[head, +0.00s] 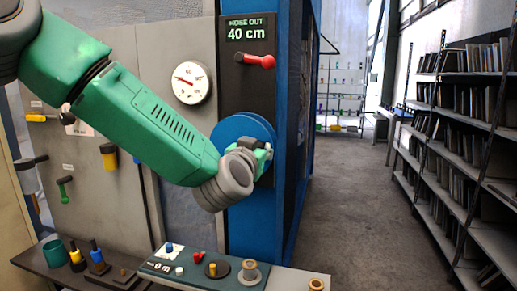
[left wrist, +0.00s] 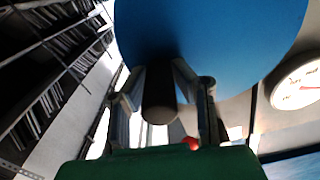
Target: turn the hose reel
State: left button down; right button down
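The hose reel (head: 236,128) is a blue disc on the front of a blue post; my left gripper hides its lower part. It fills the top of the left wrist view (left wrist: 215,30). A dark round handle (left wrist: 159,97) sticks out from its face towards the wrist camera. My left gripper (head: 262,152) is at the disc's lower right. In the left wrist view its fingers (left wrist: 160,80) lie on both sides of the handle and appear closed on it. A sign (head: 247,28) above reads "HOSE OUT 40 cm". My right gripper is not in view.
A red-handled lever (head: 258,60) sits above the reel, and a round gauge (head: 191,83) is to its left. A low bench panel (head: 205,270) with knobs stands below. Shelves (head: 465,150) line the right side; the floor (head: 345,200) between is clear.

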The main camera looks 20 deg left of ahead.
pick_arm(q)
jog(key=shift+f, duration=0.1)
jog(key=shift+d+f+m, duration=0.15)
jog(key=shift+f+m, duration=0.4)
jog(key=shift+m, duration=0.65)
jog(key=shift+f+m, duration=0.45)
jog(key=shift+m, duration=0.45)
jog(key=shift+f+m, duration=0.45)
jog(key=shift+m, duration=0.45)
jog(key=c, duration=1.4)
grip_release()
jog(key=shift+o, duration=0.2)
jog(key=shift+s, duration=0.1)
jog(key=s, duration=1.1)
jog(key=shift+s, duration=0.35)
jog(key=shift+f, duration=0.2)
